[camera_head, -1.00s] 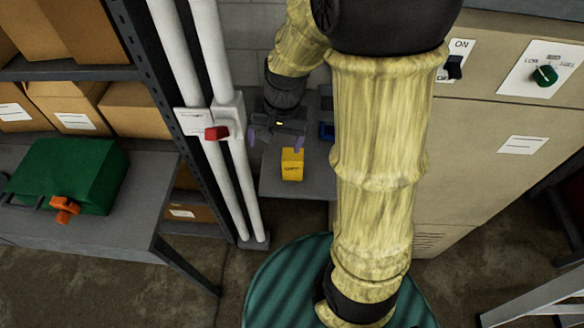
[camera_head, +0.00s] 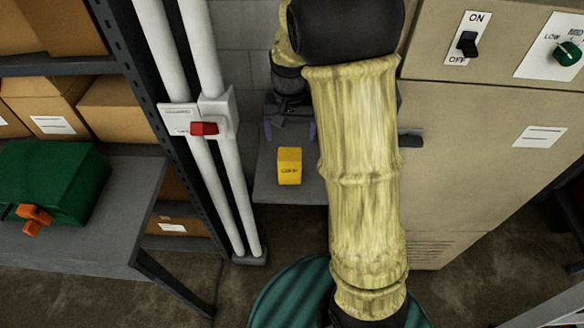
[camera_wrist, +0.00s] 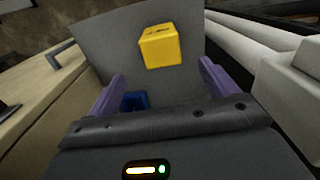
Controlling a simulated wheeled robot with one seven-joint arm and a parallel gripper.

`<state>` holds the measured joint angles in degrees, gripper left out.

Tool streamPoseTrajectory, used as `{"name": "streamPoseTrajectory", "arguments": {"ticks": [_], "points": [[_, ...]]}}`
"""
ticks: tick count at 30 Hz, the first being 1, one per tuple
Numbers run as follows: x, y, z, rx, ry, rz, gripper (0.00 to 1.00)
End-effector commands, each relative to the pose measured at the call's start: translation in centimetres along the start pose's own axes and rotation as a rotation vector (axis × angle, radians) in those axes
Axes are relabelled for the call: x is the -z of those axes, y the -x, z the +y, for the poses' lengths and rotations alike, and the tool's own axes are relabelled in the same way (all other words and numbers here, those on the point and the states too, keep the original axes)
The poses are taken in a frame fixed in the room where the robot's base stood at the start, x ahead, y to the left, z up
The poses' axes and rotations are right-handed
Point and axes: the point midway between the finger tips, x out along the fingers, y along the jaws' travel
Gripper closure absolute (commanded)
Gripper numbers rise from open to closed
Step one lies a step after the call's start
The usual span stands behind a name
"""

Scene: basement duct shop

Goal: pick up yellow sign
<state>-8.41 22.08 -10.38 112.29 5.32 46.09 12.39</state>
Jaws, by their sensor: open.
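The yellow sign (camera_head: 289,166) is a small yellow block with dark lettering. It sits on a grey table (camera_head: 285,190). The sign also shows in the wrist view (camera_wrist: 160,47), at the top middle, beyond the fingertips. My gripper (camera_head: 290,132) is open and empty, with its purple fingers wide apart. In the head view it appears behind the sign, toward the wall. In the wrist view the gripper (camera_wrist: 163,78) has the sign ahead, roughly between the lines of its fingers and not touched.
A blue object (camera_wrist: 134,101) lies on the grey table near the left finger in the wrist view. White pipes with a red-handled box (camera_head: 204,128) stand left of the table. A beige cabinet (camera_head: 465,150) stands to the right. A bench with a green case (camera_head: 55,180) is at far left.

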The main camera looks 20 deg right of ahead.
Motion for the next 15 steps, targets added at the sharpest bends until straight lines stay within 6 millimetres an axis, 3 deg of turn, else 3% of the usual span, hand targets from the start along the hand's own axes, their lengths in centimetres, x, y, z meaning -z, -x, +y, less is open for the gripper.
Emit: {"name": "streamPoseTrajectory", "arguments": {"ticks": [5,15], "points": [[0.0,-0.9,0.1,0.0,-0.003,-0.003,0.15],[-0.1,-6.1,0.2,0.0,-0.005,-0.005,0.15]]}}
